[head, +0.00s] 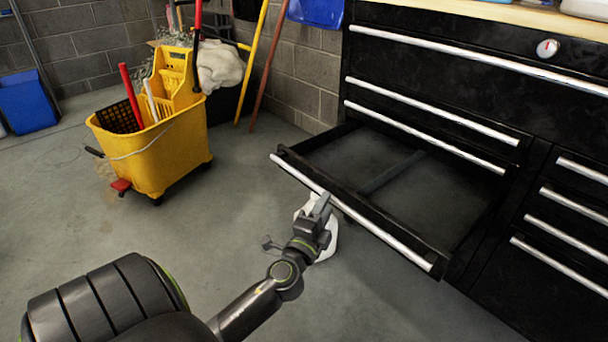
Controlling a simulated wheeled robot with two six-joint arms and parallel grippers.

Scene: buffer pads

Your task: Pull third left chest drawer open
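The black chest (405,20) fills the right side of the head view. In its left column, below two closed drawers, a third drawer (440,215) stands pulled far out. Its inside is dark, with a divider bar (392,172) across it and nothing else visible. Its long silver handle (385,237) runs along the front edge. My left gripper (322,203) is at this handle, left of its middle, and seems to touch it. The fingers are small and partly merge with the handle, so their grip is unclear. My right gripper is out of view.
A yellow mop bucket (160,145) stands on the floor at the left, apart from the drawer. Broom handles (255,60) lean on the block wall. A blue bin (25,102) is at the far left. The floor between bucket and drawer is clear.

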